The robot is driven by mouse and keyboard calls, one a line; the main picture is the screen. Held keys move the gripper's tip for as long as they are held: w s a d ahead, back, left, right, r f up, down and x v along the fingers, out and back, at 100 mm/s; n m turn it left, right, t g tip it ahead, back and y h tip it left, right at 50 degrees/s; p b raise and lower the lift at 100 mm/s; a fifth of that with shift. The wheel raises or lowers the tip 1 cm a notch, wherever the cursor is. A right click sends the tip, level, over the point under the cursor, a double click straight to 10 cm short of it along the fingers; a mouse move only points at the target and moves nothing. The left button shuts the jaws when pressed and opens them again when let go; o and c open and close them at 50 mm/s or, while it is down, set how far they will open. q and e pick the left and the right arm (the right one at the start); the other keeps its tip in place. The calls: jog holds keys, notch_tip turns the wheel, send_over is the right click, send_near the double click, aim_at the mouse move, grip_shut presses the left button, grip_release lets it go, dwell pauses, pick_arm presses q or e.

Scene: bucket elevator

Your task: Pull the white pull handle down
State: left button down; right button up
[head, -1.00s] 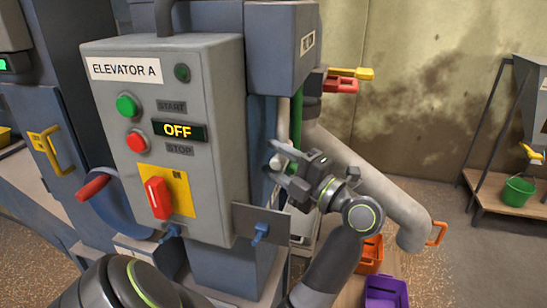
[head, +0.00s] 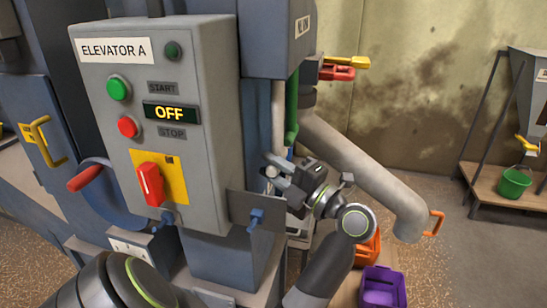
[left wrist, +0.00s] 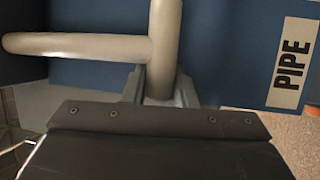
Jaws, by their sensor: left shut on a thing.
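The white pull handle (left wrist: 165,45) fills the upper middle of the left wrist view as a pale upright bar. A pale horizontal bar runs left from it. In the head view only a small white end of the handle (head: 271,171) shows, beside the control box. My left gripper (head: 279,177) is shut on the upright bar, whose lower end sits between the fingers in the left wrist view. The fingers hide part of the handle. My right gripper is not in view.
The grey ELEVATOR A control box (head: 150,120), showing OFF, stands left of my gripper, with a plate (head: 250,207) projecting close by. A thick grey pipe (head: 370,175) slopes behind my wrist. Orange (head: 368,250) and purple (head: 383,290) bins stand below.

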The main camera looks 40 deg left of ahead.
pick_arm(q)
notch_tip(320, 180, down, 6)
jog(key=shift+r+b, duration=0.25)
jog(key=shift+b, duration=0.6)
jog(key=shift+f, duration=0.15)
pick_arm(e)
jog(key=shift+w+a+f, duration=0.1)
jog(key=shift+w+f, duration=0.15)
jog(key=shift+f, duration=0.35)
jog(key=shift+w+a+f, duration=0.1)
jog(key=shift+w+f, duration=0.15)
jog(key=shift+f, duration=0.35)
pick_arm(q)
jog(key=c, duration=1.2)
grip_release()
jog(key=shift+o, duration=0.2)
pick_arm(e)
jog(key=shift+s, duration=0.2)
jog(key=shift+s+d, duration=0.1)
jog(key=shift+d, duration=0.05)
